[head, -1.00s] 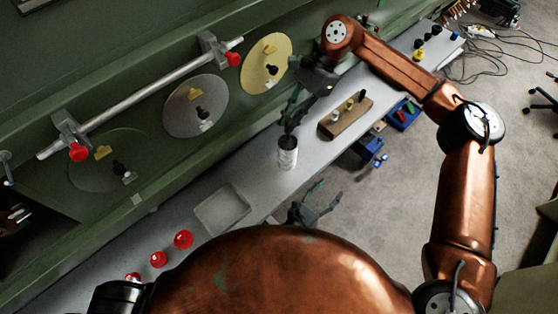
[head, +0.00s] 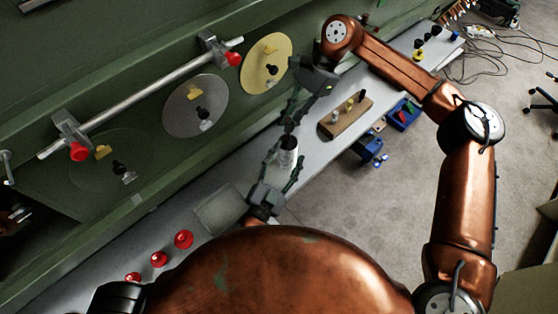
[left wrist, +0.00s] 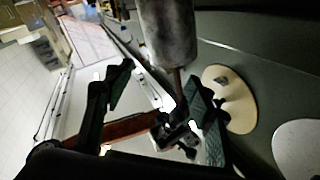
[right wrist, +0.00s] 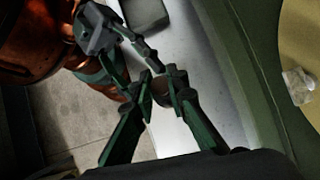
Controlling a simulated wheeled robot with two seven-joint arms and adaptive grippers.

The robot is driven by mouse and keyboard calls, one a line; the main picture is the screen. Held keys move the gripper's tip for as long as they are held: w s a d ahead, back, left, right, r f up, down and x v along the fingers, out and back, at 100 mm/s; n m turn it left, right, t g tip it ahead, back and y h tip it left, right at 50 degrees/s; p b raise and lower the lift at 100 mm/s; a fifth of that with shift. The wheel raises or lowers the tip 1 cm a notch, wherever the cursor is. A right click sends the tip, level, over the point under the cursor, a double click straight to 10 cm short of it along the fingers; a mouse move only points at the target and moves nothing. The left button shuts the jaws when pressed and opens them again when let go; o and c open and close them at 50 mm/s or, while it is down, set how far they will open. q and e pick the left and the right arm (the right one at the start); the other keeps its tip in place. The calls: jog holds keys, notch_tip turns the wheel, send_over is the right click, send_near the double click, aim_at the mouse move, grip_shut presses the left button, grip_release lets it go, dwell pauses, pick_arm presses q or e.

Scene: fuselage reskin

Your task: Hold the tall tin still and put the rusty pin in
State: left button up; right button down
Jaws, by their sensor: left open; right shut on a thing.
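The tall tin (head: 288,158) is a pale, stained cylinder standing on the grey bench ledge. My left gripper (head: 284,163) is open, with one finger on each side of the tin; I cannot tell whether they touch it. The left wrist view shows the tin (left wrist: 168,35) close to the fingertips. My right gripper (head: 290,122) is above the tin's mouth, shut on the rusty pin, which shows as a thin brown rod (left wrist: 178,82) at the tin's end. Whether its tip is inside is unclear. In the right wrist view the fingers partly cover the tin's mouth (right wrist: 160,90).
A wooden block (head: 345,119) with several small pegs stands right of the tin. A shallow grey tray (head: 220,208) and red knobs (head: 183,239) lie on the ledge to the left. The green panel (head: 150,160) with discs rises behind. Blue bins (head: 403,115) are beyond the ledge edge.

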aim_at(291, 138)
pick_arm(q)
jog(key=n, duration=0.1)
jog(key=a+f+n, duration=0.1)
jog(key=n, duration=0.1)
jog(key=a+n, duration=0.1)
jog(key=shift+s+f+g+y, duration=0.2)
jog(key=shift+f+g+y, duration=0.05)
jog(key=shift+g+y, duration=0.05)
jog(key=shift+a+f+n, duration=0.1)
jog(key=shift+f+n, duration=0.25)
jog(key=shift+n, duration=0.35)
jog(key=shift+w+f, duration=0.1)
jog(key=x, duration=1.1)
jog(key=shift+w+f, duration=0.25)
jog(key=shift+w, duration=0.1)
jog(key=c, duration=1.2)
jog(key=shift+c, duration=0.2)
